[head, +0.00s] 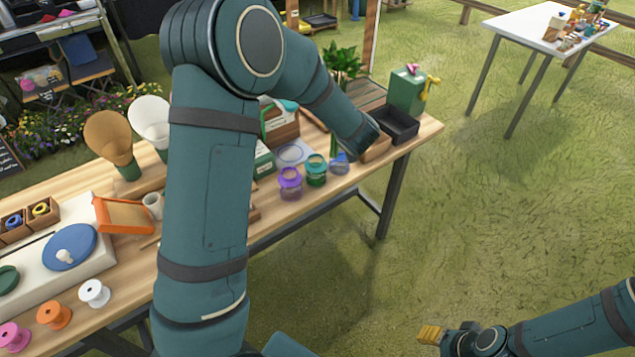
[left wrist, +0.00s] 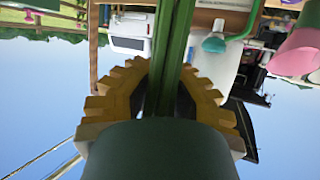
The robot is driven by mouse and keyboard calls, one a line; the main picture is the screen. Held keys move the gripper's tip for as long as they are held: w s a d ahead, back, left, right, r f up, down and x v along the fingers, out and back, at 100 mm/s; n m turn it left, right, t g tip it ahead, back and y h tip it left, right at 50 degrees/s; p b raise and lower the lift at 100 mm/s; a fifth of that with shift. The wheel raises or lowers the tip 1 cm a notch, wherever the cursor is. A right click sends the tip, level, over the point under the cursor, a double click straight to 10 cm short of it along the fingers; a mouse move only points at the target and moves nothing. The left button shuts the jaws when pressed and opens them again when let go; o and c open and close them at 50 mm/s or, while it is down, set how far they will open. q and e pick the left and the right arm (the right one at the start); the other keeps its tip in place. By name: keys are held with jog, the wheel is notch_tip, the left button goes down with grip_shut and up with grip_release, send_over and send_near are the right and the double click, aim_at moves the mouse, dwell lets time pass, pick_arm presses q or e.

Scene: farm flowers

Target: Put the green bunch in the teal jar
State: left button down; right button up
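The green bunch (head: 343,62) has leafy tops and long stems, upright above the row of jars. In the left wrist view its green stems (left wrist: 175,60) run between the yellow fingers of my left gripper (left wrist: 170,85), which is shut on them. The head view mostly hides this gripper behind my wrist. The teal jar (head: 316,174) stands near the table's front edge, between a purple jar (head: 290,186) and a blue jar (head: 339,164). The stem ends look close to the teal and blue jars. My right gripper (head: 430,334) is low over the grass, its opening unclear.
My left arm covers the table's middle. A white table (head: 530,32) stands far off at right.

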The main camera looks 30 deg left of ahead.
pick_arm(q)
jog(key=s+a+f+n+g+y+b, duration=0.1)
jog(key=a+n+g+y, duration=0.2)
jog(key=a+n+g, duration=0.15)
jog(key=b, duration=0.4)
send_over(316, 170)
jog(key=w+a, duration=0.3)
jog(key=shift+n, duration=0.25)
jog(key=f, duration=1)
jog(key=shift+a+f, duration=0.1)
jog(key=shift+a, duration=0.1)
jog(key=c, duration=1.5)
grip_release()
jog(key=shift+f, duration=0.1)
jog(key=shift+c, duration=0.2)
jog(key=o, duration=0.4)
